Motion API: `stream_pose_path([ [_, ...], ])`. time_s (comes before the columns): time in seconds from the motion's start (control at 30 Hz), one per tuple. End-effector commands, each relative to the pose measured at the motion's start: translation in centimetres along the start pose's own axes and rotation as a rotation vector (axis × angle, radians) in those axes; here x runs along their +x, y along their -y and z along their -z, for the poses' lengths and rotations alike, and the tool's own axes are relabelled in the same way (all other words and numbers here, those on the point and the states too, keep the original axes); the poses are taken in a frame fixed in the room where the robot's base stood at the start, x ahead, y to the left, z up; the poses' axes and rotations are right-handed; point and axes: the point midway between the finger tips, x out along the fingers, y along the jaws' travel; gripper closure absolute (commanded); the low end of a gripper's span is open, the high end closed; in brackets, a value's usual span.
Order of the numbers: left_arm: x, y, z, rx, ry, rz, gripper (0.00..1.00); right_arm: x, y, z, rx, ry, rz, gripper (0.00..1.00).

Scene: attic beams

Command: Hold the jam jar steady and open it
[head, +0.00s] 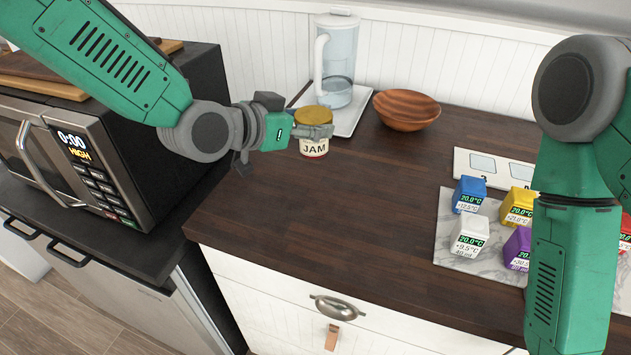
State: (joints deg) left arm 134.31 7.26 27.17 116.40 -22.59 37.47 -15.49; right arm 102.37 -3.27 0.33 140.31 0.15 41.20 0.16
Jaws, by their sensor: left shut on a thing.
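The jam jar (314,148) stands upright on the dark wooden counter (330,215), with a white label reading JAM. Its gold lid (313,115) is on top. My left gripper (312,131) reaches in from the left and is shut on the jar, just under the lid. The fingers hide part of the jar's upper side. My right arm comes down at the right side of the view, and its gripper is out of the picture.
A water pitcher (337,60) on a white tray (357,113) and a wooden bowl (406,110) stand behind the jar. A marble board (449,215) with several coloured cubes lies at right. A microwave (75,160) is at left. The middle counter is clear.

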Motion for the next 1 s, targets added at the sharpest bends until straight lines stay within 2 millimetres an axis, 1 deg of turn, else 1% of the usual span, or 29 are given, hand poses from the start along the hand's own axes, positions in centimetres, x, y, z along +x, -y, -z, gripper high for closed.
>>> stream_pose_path([
  [0.07,0.5,-0.3,-0.5,0.006,0.001,-0.016,1.0,-0.1,-0.1,0.0,0.001,0.0,0.0,0.25],
  [0.2,1.6,-0.5,-3.1,0.008,0.004,-0.021,1.0,-0.1,-0.1,0.0,0.001,0.001,0.0,0.25],
  [0.3,2.3,-0.5,-4.6,0.008,0.002,-0.02,1.0,-0.1,-0.1,0.0,0.001,0.001,0.0,0.25],
  [0.53,2.9,-0.5,-6.2,0.009,0.0,-0.018,1.0,-0.1,-0.1,0.0,0.001,0.0,0.0,0.25],
  [0.7,3.8,-0.4,-8.5,0.007,0.001,-0.018,1.0,-0.1,-0.1,0.3,0.001,0.002,0.0,0.25],
  [0.77,4.0,-0.4,-8.9,0.007,-0.001,-0.018,1.0,-0.1,-0.1,0.3,0.0,0.003,0.0,0.25],
  [1.0,4.0,-0.5,-8.9,0.009,-0.002,-0.017,1.0,-0.1,-0.1,0.2,0.001,0.003,0.0,0.25],
])
